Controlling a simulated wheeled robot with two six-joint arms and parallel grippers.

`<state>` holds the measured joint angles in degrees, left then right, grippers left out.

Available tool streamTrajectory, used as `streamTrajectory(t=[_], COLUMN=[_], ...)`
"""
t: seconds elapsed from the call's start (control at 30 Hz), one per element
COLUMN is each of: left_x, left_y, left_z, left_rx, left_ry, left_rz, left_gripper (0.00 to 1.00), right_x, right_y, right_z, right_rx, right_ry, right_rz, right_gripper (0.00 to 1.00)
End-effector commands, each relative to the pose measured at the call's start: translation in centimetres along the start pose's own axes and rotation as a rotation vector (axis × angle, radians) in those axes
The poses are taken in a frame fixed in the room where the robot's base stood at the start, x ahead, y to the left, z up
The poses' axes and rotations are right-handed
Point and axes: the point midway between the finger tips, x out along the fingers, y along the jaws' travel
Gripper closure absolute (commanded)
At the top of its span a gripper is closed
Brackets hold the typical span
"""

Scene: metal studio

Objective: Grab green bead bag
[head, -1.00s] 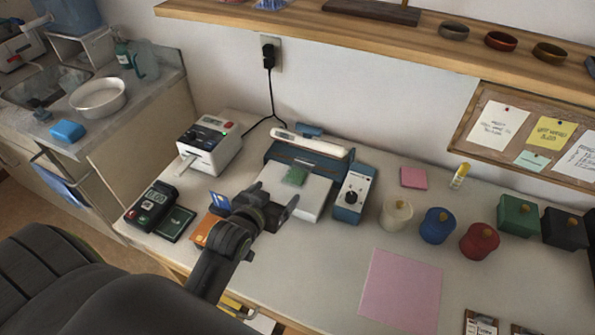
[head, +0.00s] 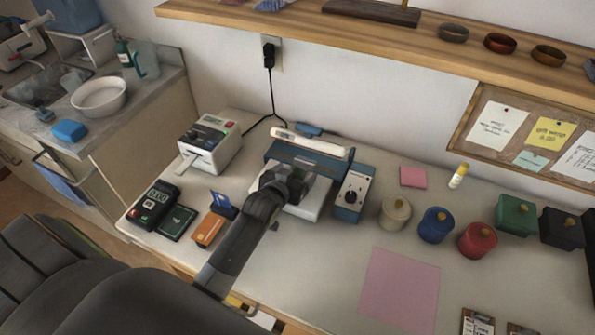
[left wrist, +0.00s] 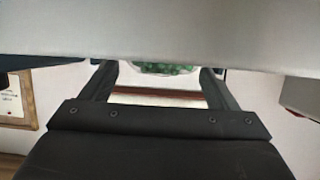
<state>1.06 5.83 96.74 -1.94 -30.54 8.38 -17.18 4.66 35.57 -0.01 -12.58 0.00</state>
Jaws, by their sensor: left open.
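The green bead bag (left wrist: 165,68) shows in the left wrist view as a strip of green beads between my two fingers, with its upper part cut off by a pale surface. In the head view the bag is mostly hidden behind my left gripper (head: 290,174), over the white plate (head: 308,207) of the blue sealing machine (head: 312,152). My left gripper is open, its fingers apart on either side of the bag. I cannot tell whether they touch it. My right gripper is not in view.
A control box with a knob (head: 349,196) stands close right of the plate, and a label printer (head: 210,145) to the left. An orange card holder (head: 208,229) lies near my arm. Lidded jars (head: 436,225) stand right. A wooden shelf (head: 380,35) overhangs the back.

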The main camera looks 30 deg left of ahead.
Motion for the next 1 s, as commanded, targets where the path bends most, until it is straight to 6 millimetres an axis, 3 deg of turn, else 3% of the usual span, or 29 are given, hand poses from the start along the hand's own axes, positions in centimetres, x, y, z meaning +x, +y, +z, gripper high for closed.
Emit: streamTrajectory(t=[0.3,0.7,1.0], left_x=[0.46,0.43,0.36], left_y=[-0.02,-0.02,-0.02], left_z=[0.02,0.01,-0.20], left_rx=[0.000,0.000,0.000], left_ry=[0.001,0.001,0.001], left_rz=[0.000,0.000,0.000], left_gripper=[0.18,0.69,0.70], right_x=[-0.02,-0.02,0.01], right_y=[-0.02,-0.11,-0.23], right_z=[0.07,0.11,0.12], right_rx=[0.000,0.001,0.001], right_ry=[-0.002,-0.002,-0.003], right_rz=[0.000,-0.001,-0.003], right_gripper=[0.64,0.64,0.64])
